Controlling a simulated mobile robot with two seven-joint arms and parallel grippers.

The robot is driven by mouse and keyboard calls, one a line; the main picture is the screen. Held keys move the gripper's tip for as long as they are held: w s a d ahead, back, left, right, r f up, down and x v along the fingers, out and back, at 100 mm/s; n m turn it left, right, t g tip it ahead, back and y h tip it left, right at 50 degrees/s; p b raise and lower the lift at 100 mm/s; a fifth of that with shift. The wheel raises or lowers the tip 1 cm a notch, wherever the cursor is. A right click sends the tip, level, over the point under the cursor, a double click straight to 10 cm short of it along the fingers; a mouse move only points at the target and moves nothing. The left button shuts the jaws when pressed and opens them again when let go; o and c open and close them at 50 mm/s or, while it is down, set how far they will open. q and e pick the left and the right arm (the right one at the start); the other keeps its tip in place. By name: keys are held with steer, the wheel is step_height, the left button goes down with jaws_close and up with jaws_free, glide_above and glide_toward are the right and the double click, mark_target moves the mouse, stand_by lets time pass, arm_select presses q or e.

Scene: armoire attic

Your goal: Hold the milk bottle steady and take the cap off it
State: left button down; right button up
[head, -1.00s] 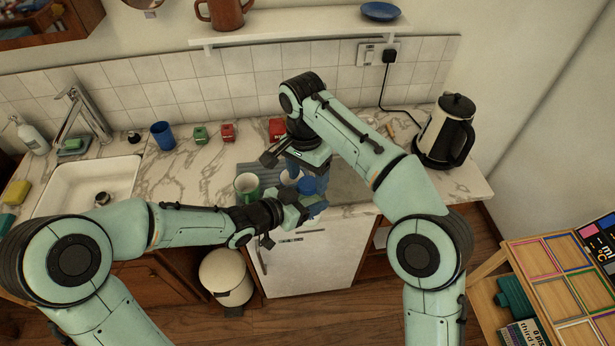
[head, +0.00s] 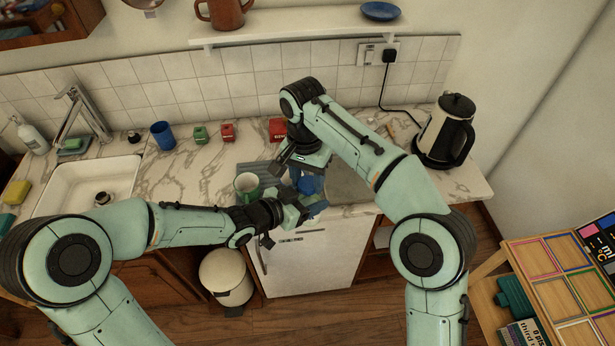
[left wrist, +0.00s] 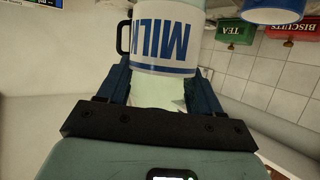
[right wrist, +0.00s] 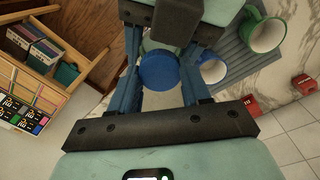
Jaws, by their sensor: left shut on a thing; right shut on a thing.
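The milk bottle (left wrist: 165,45) is pale, with a white band and upside-down blue MILK letters in the left wrist view. My left gripper (left wrist: 158,92) is shut on it; in the head view, that gripper (head: 302,207) is at the counter's front edge. The blue cap (right wrist: 159,70) is seen from above in the right wrist view. My right gripper (right wrist: 160,88) has its fingers on both sides of the cap, shut on it. In the head view the right gripper is above the left one. The cap hides most of the bottle, so I cannot tell whether they are apart.
Red and green tins (head: 228,132) and a blue cup (head: 163,135) stand farther back. A kettle (head: 447,133) is at the right.

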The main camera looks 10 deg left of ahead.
steer(key=n, duration=0.4)
steer(key=o, duration=1.2)
